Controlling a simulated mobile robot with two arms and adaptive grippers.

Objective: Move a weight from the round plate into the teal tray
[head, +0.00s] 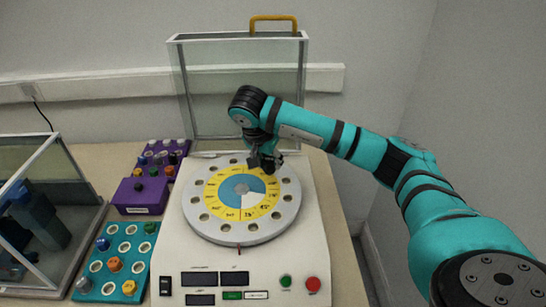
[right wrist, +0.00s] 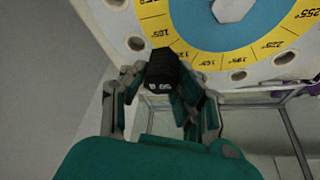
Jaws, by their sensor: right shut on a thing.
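The round plate (head: 240,236) is a pale disc with a yellow degree ring, a blue and white centre and holes around its rim. It also shows in the right wrist view (right wrist: 200,12). My right gripper (head: 265,162) is over the far right part of the plate. In the right wrist view its fingers are shut on a small black weight (right wrist: 160,72) with white marking, close to the yellow ring; I cannot tell whether it touches the plate. The teal tray (head: 108,298) lies left of the machine and holds blue, green, orange and grey weights among empty round seats. My left gripper is out of view.
A purple box (head: 140,195) and a purple rack (head: 163,158) of knobs stand behind the teal tray. A glass case (head: 60,150) is at the far left. A raised clear cover with a yellow handle (head: 273,18) stands behind the plate. Buttons and displays (head: 235,278) line the machine's front.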

